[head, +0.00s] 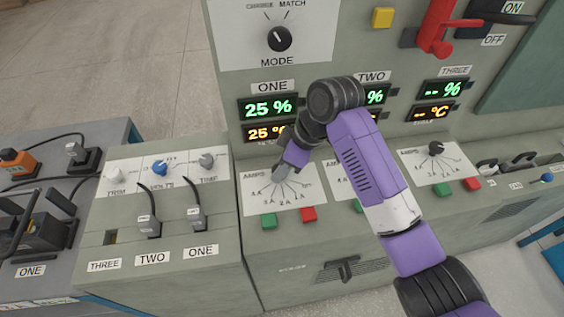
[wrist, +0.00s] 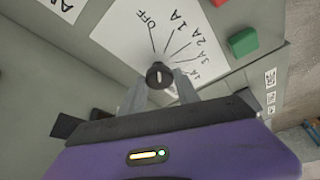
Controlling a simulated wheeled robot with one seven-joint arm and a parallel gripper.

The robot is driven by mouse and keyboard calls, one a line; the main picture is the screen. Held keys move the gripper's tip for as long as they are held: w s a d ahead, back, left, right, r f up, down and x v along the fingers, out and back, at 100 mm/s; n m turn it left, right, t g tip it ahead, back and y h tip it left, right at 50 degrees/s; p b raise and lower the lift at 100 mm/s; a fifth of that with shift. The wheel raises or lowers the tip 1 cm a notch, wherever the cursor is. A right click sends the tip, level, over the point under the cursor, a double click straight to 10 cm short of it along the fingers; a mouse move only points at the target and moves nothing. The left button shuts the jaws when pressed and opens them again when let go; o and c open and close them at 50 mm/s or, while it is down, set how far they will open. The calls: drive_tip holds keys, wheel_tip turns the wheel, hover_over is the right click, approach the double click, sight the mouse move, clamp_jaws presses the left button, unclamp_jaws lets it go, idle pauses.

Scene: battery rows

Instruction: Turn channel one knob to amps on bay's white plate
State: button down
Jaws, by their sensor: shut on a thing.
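The channel one amps plate (head: 310,184) is a white sheet with fanned lines and amp marks, under the ONE label and its displays. In the wrist view the same plate (wrist: 118,32) shows OFF, 1A, 2A, 3A and another mark partly hidden. The channel one knob (wrist: 158,72) is small, round and dark with a pale line on top; the line's exact setting is unclear. My gripper (head: 285,169) comes down over the plate in the head view and hides most of the knob. In the wrist view my gripper (wrist: 160,88) is shut on the knob, a finger on each side.
A green button (head: 268,221) and a red button (head: 308,214) sit just below the plate. My arm covers much of channel two. Channel three's amps knob (head: 436,148) stands to the right. The trim and volts panel (head: 130,172) with plugged cables is to the left.

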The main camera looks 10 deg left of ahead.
drive_tip(key=m+p, duration=0.1)
drive_tip(key=m+t+p, duration=0.1)
drive_tip(key=p, duration=0.1)
drive_tip(key=m+p, duration=0.2)
drive_tip(key=shift+s+a+r+h, duration=0.1)
drive_tip(key=shift+s+r+h, duration=0.1)
drive_tip(key=shift+r+h, duration=0.1)
drive_tip(key=m+p, duration=0.2)
drive_tip(key=m+t+h+p, duration=0.1)
drive_tip(key=m+p, duration=0.1)
drive_tip(key=shift+m+t, duration=0.3)
drive_tip(key=m+h+p, duration=0.1)
drive_tip(key=m, duration=0.1)
drive_tip(key=m+p, duration=0.2)
drive_tip(key=shift+a+f+t+h, duration=0.2)
drive_tip(key=shift+t+h, duration=0.1)
drive_tip(key=shift+h, duration=0.1)
drive_tip(key=shift+m+h+p, duration=0.35)
drive_tip(key=shift+m+h, duration=0.35)
drive_tip(key=shift+m, duration=1.2)
drive_tip(key=shift+f+m, duration=0.1)
drive_tip(key=shift+m, duration=0.2)
drive_tip(key=c, duration=0.9)
unclamp_jaws()
